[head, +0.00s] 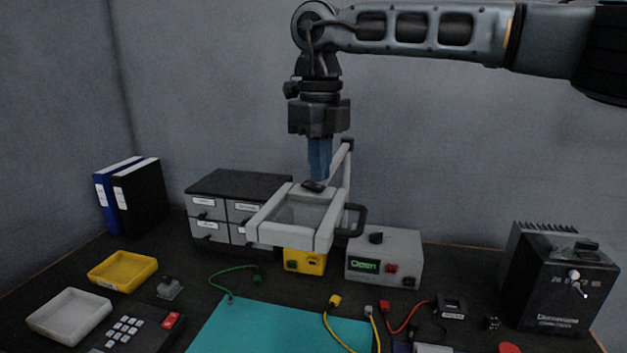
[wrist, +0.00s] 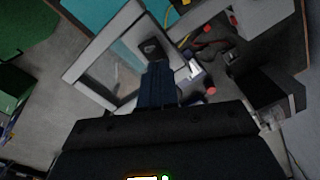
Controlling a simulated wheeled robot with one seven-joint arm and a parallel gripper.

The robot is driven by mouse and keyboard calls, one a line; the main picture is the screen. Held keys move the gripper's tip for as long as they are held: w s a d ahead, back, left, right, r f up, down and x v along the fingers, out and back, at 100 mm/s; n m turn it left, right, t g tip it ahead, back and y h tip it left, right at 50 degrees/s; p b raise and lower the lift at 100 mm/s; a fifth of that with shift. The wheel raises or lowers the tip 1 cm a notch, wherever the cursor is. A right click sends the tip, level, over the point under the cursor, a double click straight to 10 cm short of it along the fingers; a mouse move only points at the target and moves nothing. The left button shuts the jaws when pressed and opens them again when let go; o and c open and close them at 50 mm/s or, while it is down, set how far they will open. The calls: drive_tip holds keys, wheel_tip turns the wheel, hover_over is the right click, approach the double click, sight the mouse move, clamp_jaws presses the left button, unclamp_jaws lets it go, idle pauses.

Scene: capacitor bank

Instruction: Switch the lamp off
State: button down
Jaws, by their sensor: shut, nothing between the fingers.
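The lamp looks like a white rectangular magnifier frame (head: 322,237) on a jointed arm, in the middle of the head view. Its frame also fills the upper left of the wrist view (wrist: 83,70). A dark switch (head: 312,186) sits on the frame's back edge and shows in the wrist view (wrist: 152,48). My gripper (head: 319,178) points down with its blue fingers shut and empty. The fingertips are right at the switch; I cannot tell whether they touch it. In the wrist view the fingers (wrist: 157,70) partly cover the switch. I cannot tell whether the lamp is lit.
Grey drawers (head: 215,213) stand behind the lamp at left. A grey box with a green "Open" display (head: 395,255) and a yellow device (head: 305,262) stand below and behind it. A black finned unit (head: 557,280) is at right. A teal mat (head: 270,330) lies in front.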

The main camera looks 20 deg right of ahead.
sight(320, 187)
wheel_tip(320, 187, up, 6)
drive_tip(key=p, duration=0.3)
drive_tip(key=shift+f, duration=0.15)
idle(0.5)
